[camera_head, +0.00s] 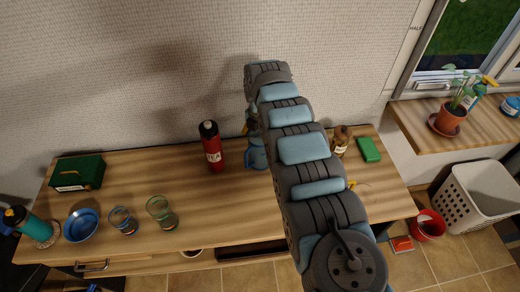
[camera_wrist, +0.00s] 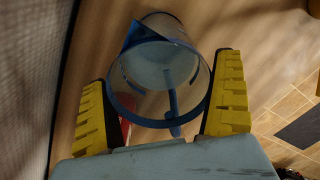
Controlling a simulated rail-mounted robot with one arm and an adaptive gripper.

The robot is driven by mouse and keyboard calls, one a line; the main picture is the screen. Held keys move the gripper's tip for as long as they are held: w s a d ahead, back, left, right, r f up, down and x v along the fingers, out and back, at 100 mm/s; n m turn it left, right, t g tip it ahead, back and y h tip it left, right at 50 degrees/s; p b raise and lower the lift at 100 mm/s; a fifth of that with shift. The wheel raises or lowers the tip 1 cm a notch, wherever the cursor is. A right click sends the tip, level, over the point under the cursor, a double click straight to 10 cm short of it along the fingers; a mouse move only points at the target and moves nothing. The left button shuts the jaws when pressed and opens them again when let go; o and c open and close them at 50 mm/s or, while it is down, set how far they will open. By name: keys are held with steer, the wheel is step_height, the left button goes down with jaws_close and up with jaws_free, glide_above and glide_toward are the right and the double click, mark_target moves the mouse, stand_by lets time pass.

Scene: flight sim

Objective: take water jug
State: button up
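The water jug looks clear with a blue rim and blue handle. In the head view the jug (camera_head: 257,156) stands on the wooden counter, partly hidden behind my arm. In the wrist view I look into the open top of the jug (camera_wrist: 160,62). My gripper (camera_wrist: 163,75) has its yellow fingers spread wide, one on each side of the jug. The fingers look open, close to the jug's wall; I cannot tell whether they touch it. In the head view my arm hides most of the gripper.
A red bottle (camera_head: 212,148) stands just left of the jug. Farther left are two glasses (camera_head: 161,211), a blue bowl (camera_head: 82,225) and a green box (camera_head: 77,173). A brown bottle (camera_head: 340,141) and a green block (camera_head: 369,150) are right of my arm. The wall is close behind.

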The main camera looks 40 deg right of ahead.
steer(key=c, duration=0.8)
steer(key=shift+r, duration=0.15)
